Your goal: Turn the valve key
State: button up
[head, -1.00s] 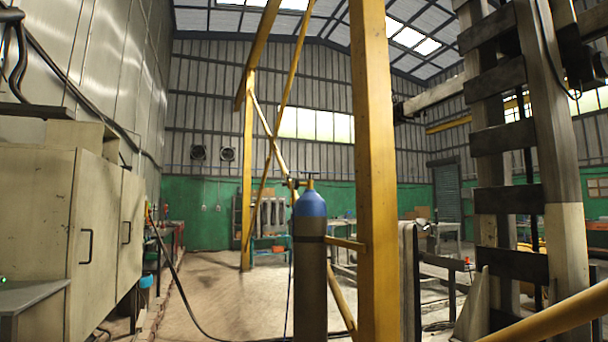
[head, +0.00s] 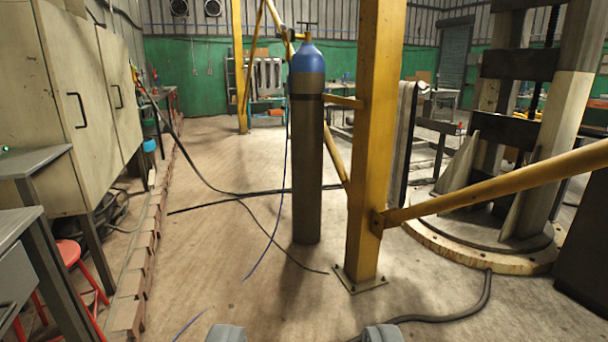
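A tall gas cylinder (head: 308,175) with a blue top and dark grey body stands upright on the floor, near the middle of the view. The valve key (head: 307,26) is a small dark T-shaped piece at its top, with a brassy valve just below. My gripper (head: 305,334) shows at the bottom edge as two grey fingertips set wide apart, with nothing between them. It is well short of the cylinder, and the valve key is far above it in the picture. Most of the gripper is cut off by the frame.
A yellow post (head: 376,150) stands just right of the cylinder, with a yellow diagonal brace (head: 490,188) running right. Hoses (head: 245,195) lie across the floor. Cream cabinets (head: 85,110), a grey desk (head: 30,165) and a red stool (head: 75,262) line the left. Open floor lies left of the cylinder.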

aim_at(317, 24)
jog(key=i+u, duration=0.25)
jog(key=i, duration=2.95)
jog(key=z, duration=0.05)
